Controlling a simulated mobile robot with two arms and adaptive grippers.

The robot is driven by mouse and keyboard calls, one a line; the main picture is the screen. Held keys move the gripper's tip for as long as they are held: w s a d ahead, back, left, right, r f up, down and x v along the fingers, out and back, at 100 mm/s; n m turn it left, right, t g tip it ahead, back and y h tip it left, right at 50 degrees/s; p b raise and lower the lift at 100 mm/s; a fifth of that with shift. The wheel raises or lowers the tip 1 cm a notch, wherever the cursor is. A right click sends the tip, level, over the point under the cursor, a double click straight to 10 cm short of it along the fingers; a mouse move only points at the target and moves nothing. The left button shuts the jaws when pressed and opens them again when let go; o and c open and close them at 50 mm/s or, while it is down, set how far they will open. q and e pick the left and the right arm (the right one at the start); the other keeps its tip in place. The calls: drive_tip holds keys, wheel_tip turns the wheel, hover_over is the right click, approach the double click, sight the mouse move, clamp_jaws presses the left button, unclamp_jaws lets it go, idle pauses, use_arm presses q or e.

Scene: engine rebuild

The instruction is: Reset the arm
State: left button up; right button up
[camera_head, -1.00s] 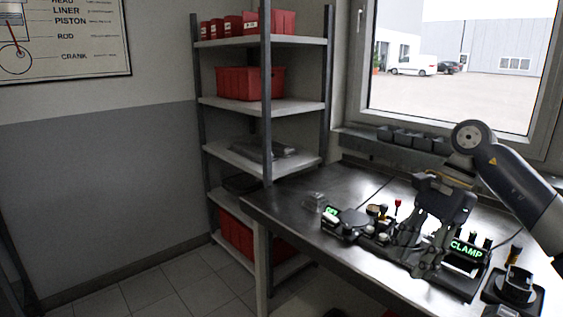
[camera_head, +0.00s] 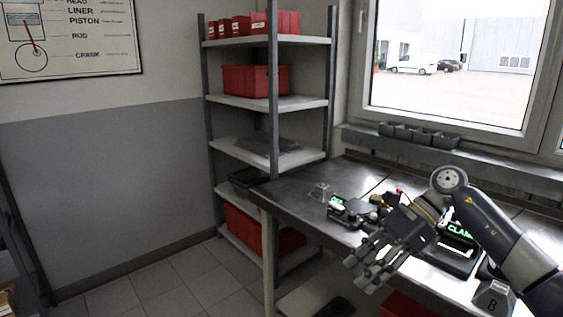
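My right arm comes in from the right edge. Its grey gripper (camera_head: 362,272) hangs over the front edge of the metal workbench (camera_head: 300,200), pointing down and to the left. Its fingers are spread apart with nothing visible between them. The gripper and wrist hide part of the bench fixture with the green CLAMP sign (camera_head: 460,231). My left gripper is not in view.
A grey block marked B (camera_head: 493,298) is at lower right. A shelf rack (camera_head: 270,102) with red bins stands behind.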

drive_tip(key=w+a+f+m+t+y, duration=0.4)
drive_tip(key=f+m, duration=0.3)
drive_tip(key=m, duration=0.2)
drive_tip(key=w+a+f+m+t+y, duration=0.4)
drive_tip(key=f+m+t, duration=0.1)
drive_tip(key=f+m, duration=0.35)
drive_tip(key=s+d+f+m+t+h, duration=0.2)
drive_tip(key=d+f+m+h, duration=0.1)
drive_tip(key=f+m, duration=0.5)
drive_tip(key=s+d+f+m+t+h, duration=0.2)
drive_tip(key=d+f+m+h, duration=0.15)
drive_tip(key=f+m, duration=0.45)
drive_tip(key=s+d+f+m+t+h, duration=0.25)
drive_tip(key=f+m+h, duration=0.2)
drive_tip(key=f, duration=0.75)
drive_tip(key=s+d+f+m+g+h, duration=0.25)
drive_tip(key=s+f+m, duration=0.25)
drive_tip(key=s+f, duration=0.6)
drive_tip(key=s+d+f+m+g+h, duration=0.2)
drive_tip(key=s+d+f+m+g, duration=0.15)
drive_tip(key=s+f, duration=0.7)
drive_tip(key=s+f+m+g, duration=0.3)
drive_tip(key=s, duration=1.1)
drive_tip(key=s+f+m+g+h, duration=0.1)
drive_tip(key=s+f+m+g, duration=0.2)
drive_tip(key=s, duration=1.2)
drive_tip(key=shift+a+m, duration=0.25)
drive_tip(key=shift+m, duration=0.1)
